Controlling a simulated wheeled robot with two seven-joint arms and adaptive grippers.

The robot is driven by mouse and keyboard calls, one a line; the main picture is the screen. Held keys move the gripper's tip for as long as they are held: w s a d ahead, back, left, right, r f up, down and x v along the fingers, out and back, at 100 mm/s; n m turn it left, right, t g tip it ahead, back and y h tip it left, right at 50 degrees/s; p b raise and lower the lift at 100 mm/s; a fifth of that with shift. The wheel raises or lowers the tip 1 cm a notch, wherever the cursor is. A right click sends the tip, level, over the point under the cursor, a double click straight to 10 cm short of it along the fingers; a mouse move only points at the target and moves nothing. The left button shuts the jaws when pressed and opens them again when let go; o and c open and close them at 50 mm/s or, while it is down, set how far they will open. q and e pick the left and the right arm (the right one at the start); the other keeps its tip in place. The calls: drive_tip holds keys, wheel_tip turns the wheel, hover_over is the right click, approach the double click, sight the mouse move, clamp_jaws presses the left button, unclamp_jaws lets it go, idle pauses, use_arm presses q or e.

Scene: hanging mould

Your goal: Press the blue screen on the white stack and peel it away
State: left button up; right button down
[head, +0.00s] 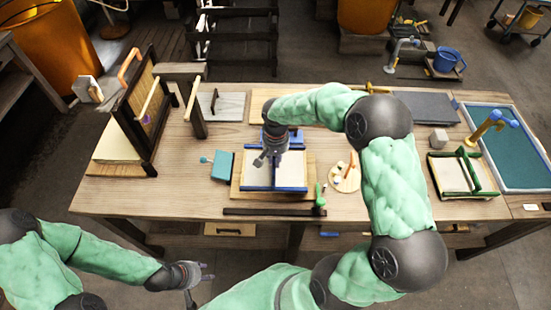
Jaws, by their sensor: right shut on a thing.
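A blue-framed screen (276,189) lies over a pale, whitish surface on a wooden board (238,185) at the middle of the workbench. I cannot tell how much of that pale surface is the white stack and how much is the screen's mesh. My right gripper (264,158) reaches down from above onto the screen and is shut on it; its body hides part of the frame's left and far side, and the exact grip point. My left gripper (197,283) hangs in front of the bench near the bottom, away from the screen, with its fingers spread and empty.
A dark wooden rack with an orange handle (130,66) stands at the left over a cream stack (114,142). A teal block (222,166) is left of the board. A round palette (345,176), a green-framed mould (482,172) and a water basin (515,148) are to the right.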

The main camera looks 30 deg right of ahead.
sight(275, 158)
drive_tip(key=shift+f+b, duration=0.55)
drive_tip(key=shift+f, duration=0.25)
idle(0.6)
drive_tip(key=shift+s+f, duration=0.15)
drive_tip(key=shift+f, duration=0.05)
idle(1.1)
drive_tip(key=shift+r, duration=0.2)
drive_tip(key=shift+r+p, duration=0.55)
drive_tip(key=shift+r, duration=0.25)
drive_tip(key=shift+r, duration=0.3)
drive_tip(key=shift+r, duration=0.1)
drive_tip(key=shift+r+p, duration=2.6)
drive_tip(key=shift+r, duration=0.9)
